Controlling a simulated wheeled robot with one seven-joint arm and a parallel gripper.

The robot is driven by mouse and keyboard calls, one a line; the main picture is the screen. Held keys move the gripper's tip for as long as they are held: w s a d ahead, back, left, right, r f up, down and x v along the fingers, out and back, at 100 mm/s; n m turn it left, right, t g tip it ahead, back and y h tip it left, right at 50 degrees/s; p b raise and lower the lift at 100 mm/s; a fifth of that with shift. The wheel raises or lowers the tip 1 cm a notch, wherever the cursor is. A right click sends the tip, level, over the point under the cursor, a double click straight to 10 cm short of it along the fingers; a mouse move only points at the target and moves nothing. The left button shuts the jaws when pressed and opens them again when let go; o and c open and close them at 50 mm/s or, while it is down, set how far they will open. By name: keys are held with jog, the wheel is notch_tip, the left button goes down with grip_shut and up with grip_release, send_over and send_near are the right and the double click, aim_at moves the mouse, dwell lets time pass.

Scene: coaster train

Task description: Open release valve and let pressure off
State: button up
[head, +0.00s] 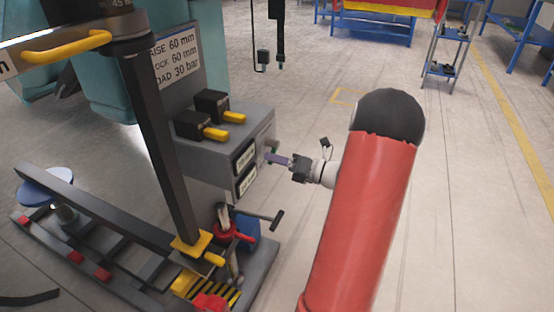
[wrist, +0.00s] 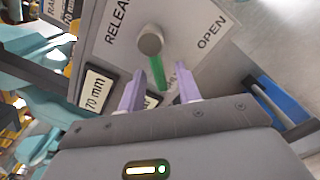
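The release valve is a round grey knob (wrist: 150,40) with a green lever (wrist: 157,74) on a plate lettered "RELEA…" and "OPEN" in the wrist view. The lever points down toward my gripper, away from the "OPEN" word at right. My gripper (wrist: 159,80) is open, with one purple finger on each side of the lever's lower end and visible gaps. I cannot tell whether the fingers reach deep enough around it. In the head view my gripper (head: 270,156) is at the right side of the grey control box (head: 262,130); the valve is small there.
Two black switch blocks with yellow levers (head: 236,117) top the box. Dark readouts (head: 245,158) are on its front. A black post (head: 160,140) stands left, and a pump with red parts and a black handle (head: 258,214) sits below. Open floor (head: 470,200) lies right.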

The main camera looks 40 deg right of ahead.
grip_shut()
